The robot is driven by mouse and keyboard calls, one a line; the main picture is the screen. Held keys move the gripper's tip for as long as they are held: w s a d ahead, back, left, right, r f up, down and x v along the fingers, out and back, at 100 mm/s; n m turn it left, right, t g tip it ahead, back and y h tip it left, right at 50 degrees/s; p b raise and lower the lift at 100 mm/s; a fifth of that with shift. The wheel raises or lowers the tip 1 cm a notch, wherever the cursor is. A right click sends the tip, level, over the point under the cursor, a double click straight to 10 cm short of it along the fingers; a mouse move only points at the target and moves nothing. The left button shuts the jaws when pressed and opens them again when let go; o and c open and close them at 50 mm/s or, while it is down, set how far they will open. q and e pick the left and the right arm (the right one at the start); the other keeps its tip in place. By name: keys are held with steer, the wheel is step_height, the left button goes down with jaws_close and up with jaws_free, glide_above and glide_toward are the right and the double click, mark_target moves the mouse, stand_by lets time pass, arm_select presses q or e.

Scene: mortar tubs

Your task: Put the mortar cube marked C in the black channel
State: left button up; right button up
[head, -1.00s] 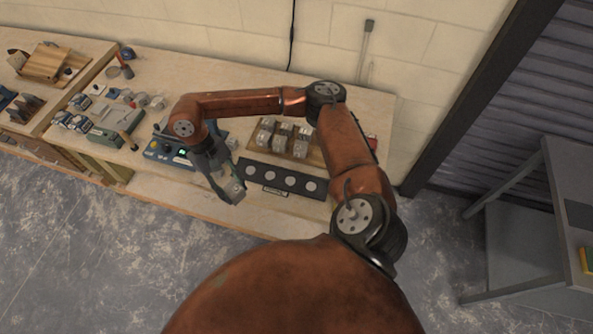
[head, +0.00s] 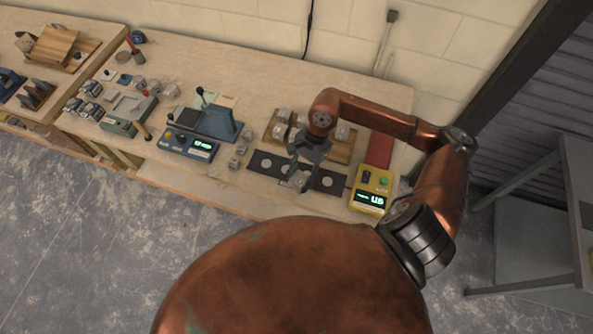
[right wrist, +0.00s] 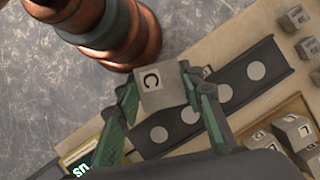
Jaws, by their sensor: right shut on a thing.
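The mortar cube marked C (right wrist: 157,92) is a grey cube with a black C on a white label, facing up in the right wrist view. My right gripper (right wrist: 160,88) is shut on it, one green finger on each side. In the head view my right gripper (head: 300,170) hangs over the middle of the black channel (head: 258,162), near its front edge. The channel is a dark strip with pale round spots, and it also shows in the right wrist view (right wrist: 279,64). The cube looks raised above it; the exact height cannot be told. My left gripper is not in view.
A wooden tray (head: 343,152) of other cubes stands behind the channel. Loose cubes (head: 238,152) lie off its left end. A yellow device (head: 371,190) with a lit display stands at its right end. A blue device (head: 188,145) stands farther left. The bench front is bare.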

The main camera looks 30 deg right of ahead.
steer(key=s+d+r+m+t+h+p, duration=0.1)
steer(key=s+d+r+m+t+p, duration=0.15)
steer(key=s+m+t, duration=0.75)
steer(key=w+d+f+m+g, duration=0.1)
steer(key=w+f, duration=0.1)
steer(key=w, duration=0.3)
steer(key=w+d+f+m+g+b, duration=0.1)
steer(key=w+f+g, duration=0.1)
steer(key=w, duration=0.3)
steer(key=w+d+f+m+g+b, duration=0.1)
steer(key=w+f+g, duration=0.1)
steer(key=w, duration=0.3)
steer(key=shift+w+d+f+m, duration=0.15)
steer(key=shift+f+m, duration=0.25)
steer(key=shift+f, duration=0.3)
steer(key=shift+w+d+f, duration=0.15)
steer(key=shift+w+f, duration=0.3)
steer(key=shift+f, duration=1.85)
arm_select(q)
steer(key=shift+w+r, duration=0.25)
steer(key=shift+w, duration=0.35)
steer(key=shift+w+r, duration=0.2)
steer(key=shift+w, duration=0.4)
